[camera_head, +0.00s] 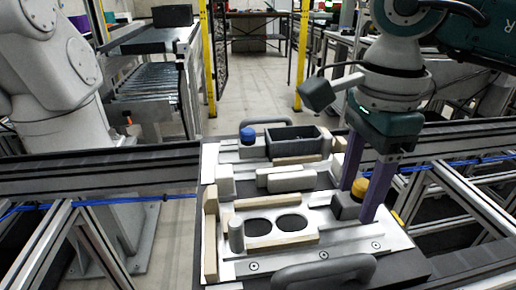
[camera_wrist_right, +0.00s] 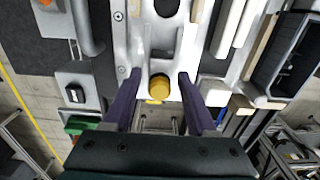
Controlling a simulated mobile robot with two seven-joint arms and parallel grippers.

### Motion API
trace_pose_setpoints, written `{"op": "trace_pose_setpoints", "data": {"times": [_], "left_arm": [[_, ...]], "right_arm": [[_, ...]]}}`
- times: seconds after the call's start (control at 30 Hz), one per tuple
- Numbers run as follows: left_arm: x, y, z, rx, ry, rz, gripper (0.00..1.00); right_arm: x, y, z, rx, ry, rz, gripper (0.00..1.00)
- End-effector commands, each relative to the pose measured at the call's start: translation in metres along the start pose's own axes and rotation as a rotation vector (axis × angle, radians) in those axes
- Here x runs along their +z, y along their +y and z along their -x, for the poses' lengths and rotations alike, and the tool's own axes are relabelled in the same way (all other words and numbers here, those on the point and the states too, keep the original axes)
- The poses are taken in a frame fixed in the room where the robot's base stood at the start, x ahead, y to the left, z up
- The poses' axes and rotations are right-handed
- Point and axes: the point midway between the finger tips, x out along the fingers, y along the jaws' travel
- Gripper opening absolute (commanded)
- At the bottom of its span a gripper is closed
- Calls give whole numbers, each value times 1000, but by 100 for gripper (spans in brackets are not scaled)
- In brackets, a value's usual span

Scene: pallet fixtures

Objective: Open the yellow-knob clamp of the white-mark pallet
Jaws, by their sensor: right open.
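The pallet (camera_head: 228,267) lies across the rails with a pale metal plate on top and a dark handle at its near and far ends. The yellow knob (camera_head: 360,187) sits on a dark clamp block (camera_head: 345,207) at the plate's right side. My right gripper (camera_head: 358,204) is open, its two purple fingers pointing down on either side of the yellow knob. In the right wrist view, the yellow knob (camera_wrist_right: 159,86) lies between the fingertips with a gap on each side. My left gripper is not in view.
A blue knob (camera_head: 247,135) and a dark open box (camera_head: 296,142) stand at the pallet's far side. The near handle (camera_head: 324,271) rises at the front edge. Dark rails (camera_head: 95,168) run left and right. A light-coloured robot arm (camera_head: 55,90) stands at the left.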

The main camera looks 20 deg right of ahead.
Motion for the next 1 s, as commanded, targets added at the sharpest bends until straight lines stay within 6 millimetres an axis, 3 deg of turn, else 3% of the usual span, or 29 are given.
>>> {"op": "trace_pose_setpoints", "data": {"times": [0.8, 1.0], "left_arm": [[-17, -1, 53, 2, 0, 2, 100], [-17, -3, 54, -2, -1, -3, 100]], "right_arm": [[0, 0, 74, -1, 1, 0, 57], [0, 0, 77, 0, 1, 0, 57]]}}
